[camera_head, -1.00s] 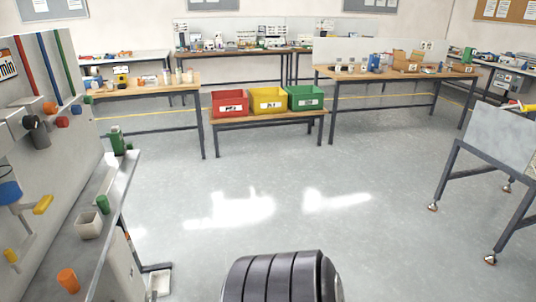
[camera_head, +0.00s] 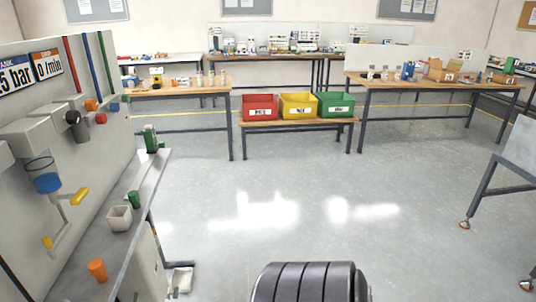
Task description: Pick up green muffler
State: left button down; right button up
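A small green cylinder (camera_head: 134,200), which may be the green muffler, stands on the grey bench ledge (camera_head: 124,243) at the left. It is beside a whitish square cup (camera_head: 119,218). A larger green part (camera_head: 151,139) stands at the far end of the same ledge; I cannot tell which of the two is the muffler. An orange cylinder (camera_head: 97,270) stands at the ledge's near end. Neither of my grippers is in view.
A panel (camera_head: 100,140) with valves and colored pipes rises behind the ledge. Red (camera_head: 260,107), yellow (camera_head: 298,105) and green (camera_head: 336,104) bins stand on a low table at the back. A grey wheeled stand (camera_head: 500,180) is at the right.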

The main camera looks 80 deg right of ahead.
aim_at(133, 196)
jog(key=z, duration=1.4)
